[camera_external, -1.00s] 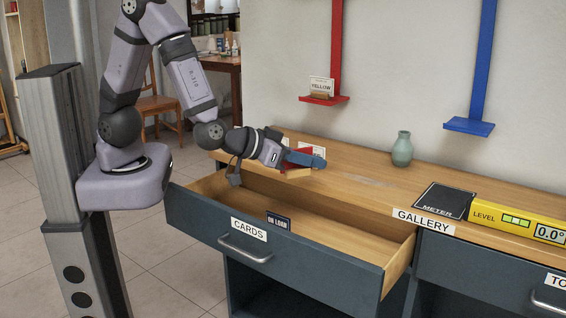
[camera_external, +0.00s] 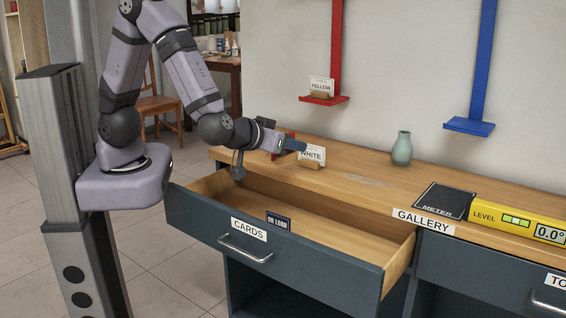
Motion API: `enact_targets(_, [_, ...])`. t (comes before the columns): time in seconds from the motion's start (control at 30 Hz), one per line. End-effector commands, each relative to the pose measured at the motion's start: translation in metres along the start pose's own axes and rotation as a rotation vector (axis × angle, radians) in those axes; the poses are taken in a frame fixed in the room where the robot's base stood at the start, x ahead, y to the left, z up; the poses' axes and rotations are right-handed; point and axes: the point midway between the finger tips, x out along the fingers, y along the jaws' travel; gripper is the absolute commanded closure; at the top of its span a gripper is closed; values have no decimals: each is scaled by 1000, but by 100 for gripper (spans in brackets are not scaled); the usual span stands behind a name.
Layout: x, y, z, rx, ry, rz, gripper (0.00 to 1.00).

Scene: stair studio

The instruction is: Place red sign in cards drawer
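My gripper (camera_external: 290,145) is above the counter, behind the open cards drawer and just left of the white sign. A red piece, which looks like the red sign (camera_external: 289,133), shows at the fingers, mostly hidden by them. It moves with my gripper, so my gripper appears shut on it. Its lettering cannot be seen. The cards drawer (camera_external: 314,259) is pulled out, with a "CARDS" label and a handle on its dark front. A dark "ON LOAN" sign (camera_external: 278,221) stands inside near the front wall; the drawer floor around it is bare.
A white sign (camera_external: 312,154) in a wooden stand is on the counter (camera_external: 362,185). A green vase (camera_external: 402,149), dark meter plate (camera_external: 444,201) and yellow level (camera_external: 520,221) are farther right.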

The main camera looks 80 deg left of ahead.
Motion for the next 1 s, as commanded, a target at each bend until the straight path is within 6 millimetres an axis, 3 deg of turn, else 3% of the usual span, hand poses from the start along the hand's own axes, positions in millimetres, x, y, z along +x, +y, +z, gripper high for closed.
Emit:
enact_targets(0.33, [2,-35,28,-99,0,-280,100])
enact_targets(0.6, [-7,-52,51,-99,1,-266,100])
enact_targets(1.0, [-15,-58,50,-98,0,-241,100])
